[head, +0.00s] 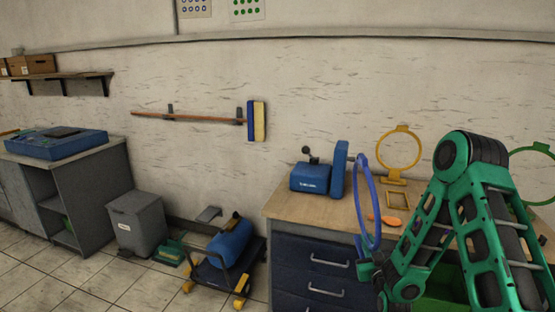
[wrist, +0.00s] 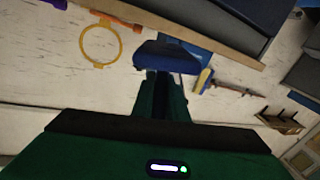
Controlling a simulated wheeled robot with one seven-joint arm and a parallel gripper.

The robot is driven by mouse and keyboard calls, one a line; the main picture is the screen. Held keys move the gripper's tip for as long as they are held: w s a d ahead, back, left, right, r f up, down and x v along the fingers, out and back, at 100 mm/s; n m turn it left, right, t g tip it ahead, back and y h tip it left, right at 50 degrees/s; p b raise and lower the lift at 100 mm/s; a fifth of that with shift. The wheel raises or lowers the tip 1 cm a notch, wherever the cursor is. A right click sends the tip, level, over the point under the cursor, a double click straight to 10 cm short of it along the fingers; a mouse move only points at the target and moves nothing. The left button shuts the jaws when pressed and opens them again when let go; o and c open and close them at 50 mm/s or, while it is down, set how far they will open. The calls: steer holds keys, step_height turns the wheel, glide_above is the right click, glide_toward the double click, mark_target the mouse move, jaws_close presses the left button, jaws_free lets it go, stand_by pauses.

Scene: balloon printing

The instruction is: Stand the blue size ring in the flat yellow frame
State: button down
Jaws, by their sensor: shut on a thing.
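The blue size ring (head: 359,193) is upright in the head view, in front of the table's front edge, and seen at a steep angle. My gripper (head: 369,262) is shut on its lower end. In the wrist view a blue piece (wrist: 165,56), likely the ring's lower part, is at the tips of my gripper (wrist: 160,82). The flat yellow frame (head: 396,209) lies on the tabletop, right of and behind the blue ring. Its opening looks empty. My arm covers the table to its right.
A yellow ring (head: 380,156) stands at the back of the wooden table (head: 290,208). A blue machine (head: 310,178) is at the left. An orange balloon-like piece (head: 391,221) lies near the frame. A green ring (head: 512,163) is at far right. A cart (head: 222,277) stands on the floor.

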steer(key=shift+n+y, duration=0.3)
steer(key=shift+y, duration=0.2)
steer(key=s+f, duration=0.1)
steer(key=s+a+f, duration=0.1)
steer(key=f, duration=0.1)
steer(key=shift+s+f, duration=0.15)
steer(key=shift+s, duration=0.15)
